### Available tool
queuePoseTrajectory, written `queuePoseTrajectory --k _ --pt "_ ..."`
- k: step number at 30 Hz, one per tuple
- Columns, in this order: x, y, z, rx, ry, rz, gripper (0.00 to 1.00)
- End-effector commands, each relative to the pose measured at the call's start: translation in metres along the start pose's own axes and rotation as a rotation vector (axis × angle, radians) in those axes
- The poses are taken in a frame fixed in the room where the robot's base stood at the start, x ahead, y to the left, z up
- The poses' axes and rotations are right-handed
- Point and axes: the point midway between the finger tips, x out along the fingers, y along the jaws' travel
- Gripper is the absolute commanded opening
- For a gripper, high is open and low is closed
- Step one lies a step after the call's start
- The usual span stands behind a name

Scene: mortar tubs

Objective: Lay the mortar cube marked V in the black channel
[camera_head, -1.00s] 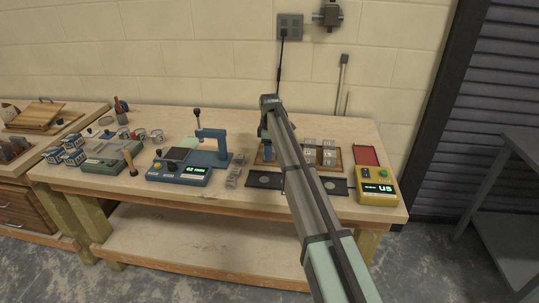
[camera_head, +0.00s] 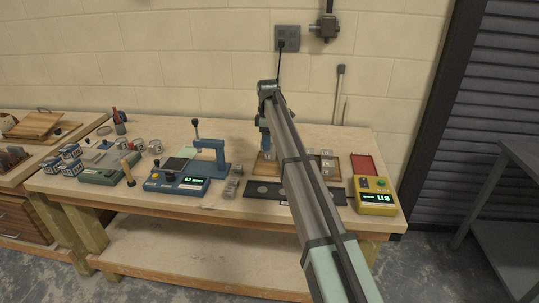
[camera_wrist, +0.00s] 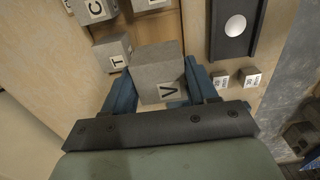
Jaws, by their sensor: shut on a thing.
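My gripper (camera_wrist: 163,92) is shut on the mortar cube marked V (camera_wrist: 155,70), a grey block with its V label toward the wrist camera. In the head view my gripper (camera_head: 265,145) points down over the left part of the wooden tray; the arm hides part of that area, and I cannot make out the held cube clearly there. The black channel (camera_wrist: 230,45), with a pale round disc in it, is to the right of the held cube in the wrist view. In the head view the black channel (camera_head: 250,193) lies along the front of the bench, partly behind my arm.
Cubes marked T (camera_wrist: 113,50) and C (camera_wrist: 95,10) are close to my gripper's left. A blue press (camera_head: 212,160), a yellow meter (camera_head: 374,196) and a red tray (camera_head: 362,166) stand on the bench.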

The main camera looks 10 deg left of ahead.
Motion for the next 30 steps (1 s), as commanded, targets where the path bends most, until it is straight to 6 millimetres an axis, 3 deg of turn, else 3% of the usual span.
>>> queuePoseTrajectory --k 4,6,15,21,25,30 --pt "-0.015 0.002 0.01 0.011 0.002 0.007 0.17" --pt "-0.02 -0.006 0.019 0.017 0.004 0.013 0.17" --pt "-0.022 -0.077 0.06 0.035 0.01 0.029 0.17" --pt "-0.016 -0.123 0.076 0.025 0.007 0.02 0.17" --pt "-0.011 -0.135 0.08 0.016 0.003 0.009 0.17" --pt "0.006 -0.136 0.08 -0.001 0.0 -0.002 0.17"
